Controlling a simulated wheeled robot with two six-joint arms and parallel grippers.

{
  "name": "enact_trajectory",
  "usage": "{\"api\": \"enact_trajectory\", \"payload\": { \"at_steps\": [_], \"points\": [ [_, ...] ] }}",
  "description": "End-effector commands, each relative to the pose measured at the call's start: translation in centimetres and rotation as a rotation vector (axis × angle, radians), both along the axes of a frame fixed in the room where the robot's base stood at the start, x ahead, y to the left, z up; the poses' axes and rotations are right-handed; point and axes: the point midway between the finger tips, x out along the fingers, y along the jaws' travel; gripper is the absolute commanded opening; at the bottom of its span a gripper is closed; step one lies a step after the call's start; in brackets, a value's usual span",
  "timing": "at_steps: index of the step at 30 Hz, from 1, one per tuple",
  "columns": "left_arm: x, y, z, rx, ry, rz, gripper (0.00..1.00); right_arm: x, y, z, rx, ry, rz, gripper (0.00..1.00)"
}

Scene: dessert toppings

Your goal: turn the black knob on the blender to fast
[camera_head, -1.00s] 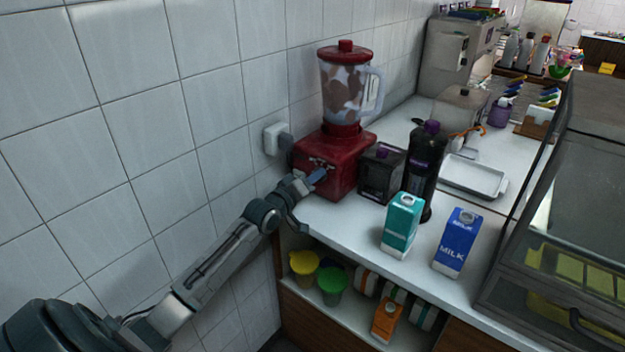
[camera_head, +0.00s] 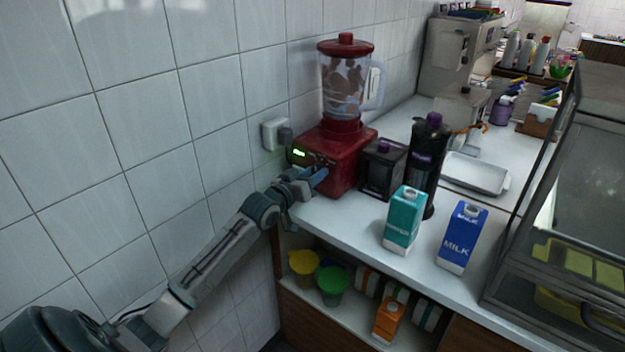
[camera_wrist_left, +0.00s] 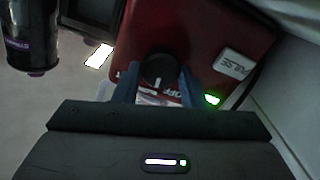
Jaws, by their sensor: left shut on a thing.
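The red blender (camera_head: 333,150) stands at the left end of the white counter, against the tiled wall, its clear jug (camera_head: 343,92) on top with brown and pale contents. A green light (camera_head: 299,153) glows on its front. In the left wrist view the black round knob (camera_wrist_left: 158,69) has a white mark on it, and "OFF" shows in part below it. A white "PULSE" button (camera_wrist_left: 233,64) is to its right. My left gripper (camera_head: 316,178) is at the blender's front, its blue fingers shut on the knob from both sides. My right gripper is out of view.
A black box-like container (camera_head: 383,168) and a dark bottle (camera_head: 428,160) stand close to the blender's right. A teal carton (camera_head: 405,222) and a blue milk carton (camera_head: 461,238) stand near the counter's front edge. A glass case (camera_head: 575,190) is at the right.

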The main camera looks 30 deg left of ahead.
Motion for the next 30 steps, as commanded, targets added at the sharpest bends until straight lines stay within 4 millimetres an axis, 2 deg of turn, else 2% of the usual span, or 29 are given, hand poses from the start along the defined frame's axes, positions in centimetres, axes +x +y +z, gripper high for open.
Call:
{"api": "enact_trajectory", "payload": {
  "at_steps": [6,12,21,30],
  "points": [
    [0.0,0.0,-0.3,0.206,-0.015,0.000,0.15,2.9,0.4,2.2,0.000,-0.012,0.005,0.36],
    [0.0,-0.1,-0.3,0.396,-0.032,0.000,0.15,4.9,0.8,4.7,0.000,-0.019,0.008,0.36],
    [0.0,-0.1,-0.3,0.644,-0.050,0.000,0.15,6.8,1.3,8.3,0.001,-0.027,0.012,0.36],
    [0.0,-0.2,-0.2,0.802,-0.061,0.000,0.15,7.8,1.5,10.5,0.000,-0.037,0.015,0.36]
  ]
}}
